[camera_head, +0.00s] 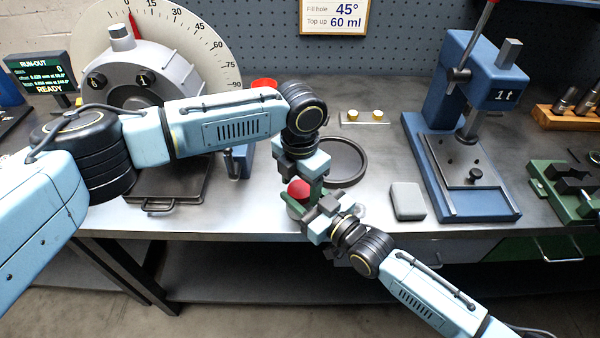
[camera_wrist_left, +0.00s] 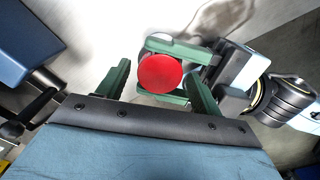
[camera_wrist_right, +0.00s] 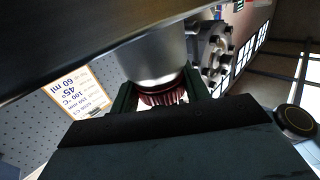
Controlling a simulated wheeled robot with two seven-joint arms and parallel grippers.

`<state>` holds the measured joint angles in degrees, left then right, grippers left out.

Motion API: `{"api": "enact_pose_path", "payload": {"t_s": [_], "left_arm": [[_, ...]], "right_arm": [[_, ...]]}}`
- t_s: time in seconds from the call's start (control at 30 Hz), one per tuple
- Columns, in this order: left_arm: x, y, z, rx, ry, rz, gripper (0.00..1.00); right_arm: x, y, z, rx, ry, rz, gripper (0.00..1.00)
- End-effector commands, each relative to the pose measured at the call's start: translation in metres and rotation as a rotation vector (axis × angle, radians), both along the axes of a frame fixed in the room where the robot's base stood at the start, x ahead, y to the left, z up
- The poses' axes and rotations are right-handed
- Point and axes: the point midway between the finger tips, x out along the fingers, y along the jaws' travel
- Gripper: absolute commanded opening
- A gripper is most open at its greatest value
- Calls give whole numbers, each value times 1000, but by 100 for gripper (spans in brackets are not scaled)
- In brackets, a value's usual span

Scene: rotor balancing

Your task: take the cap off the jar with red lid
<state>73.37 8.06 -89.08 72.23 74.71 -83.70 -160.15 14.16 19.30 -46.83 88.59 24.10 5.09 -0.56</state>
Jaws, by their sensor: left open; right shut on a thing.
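The jar (camera_head: 295,209) has a red lid (camera_head: 298,188) and stands upright near the table's front edge. In the left wrist view the round red lid (camera_wrist_left: 160,73) is seen from above.
A dark ring (camera_head: 345,181) lies just behind the jar. A grey block (camera_head: 407,202) and a blue press (camera_head: 480,206) stand to the right. A machine with a dial (camera_head: 165,85) is at the left. Two brass pieces (camera_head: 365,116) lie at the back.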

Motion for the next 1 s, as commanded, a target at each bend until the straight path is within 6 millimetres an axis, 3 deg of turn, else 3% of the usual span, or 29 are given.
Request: {"api": "enact_pose_path", "payload": {"t_s": [0.27, 0.6, 0.73, 1.0], "left_arm": [[0, 0, -2, 1, -1, 0, 66], [0, 0, -1, 1, -1, 0, 21], [0, 0, -1, -1, -1, 27, 20], [0, 0, -1, -1, 1, 285, 20]], "right_arm": [[0, 0, 0, 1, -1, 0, 0], [0, 0, 0, 1, -1, 0, 0], [0, 0, 0, 1, -1, 0, 0], [0, 0, 0, 0, 0, -1, 0]]}}
